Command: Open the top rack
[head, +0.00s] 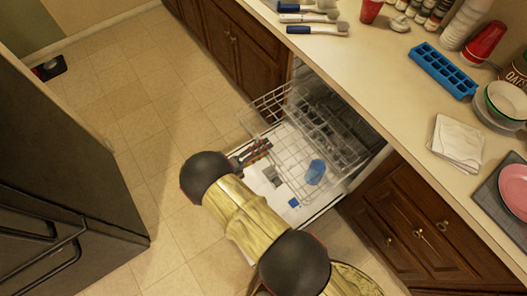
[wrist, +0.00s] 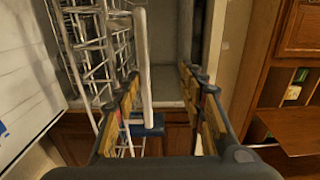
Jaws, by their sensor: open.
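The top rack (head: 318,118) is a white wire rack in the open dishwasher under the counter. It stands partly out over the lowered door. My gripper (head: 254,153) is at the rack's front left side in the head view, with much of it hidden by my arm. In the wrist view my gripper (wrist: 168,90) is open, with its fingers wide apart. Whether the bar touches that finger I cannot tell.
The lowered white door (head: 265,185) lies below the rack. A blue object (head: 316,172) shows through the wires. Wooden cabinets (head: 425,230) flank the dishwasher. A dark fridge (head: 60,180) stands at left, with tiled floor between. The counter (head: 385,95) above holds clutter.

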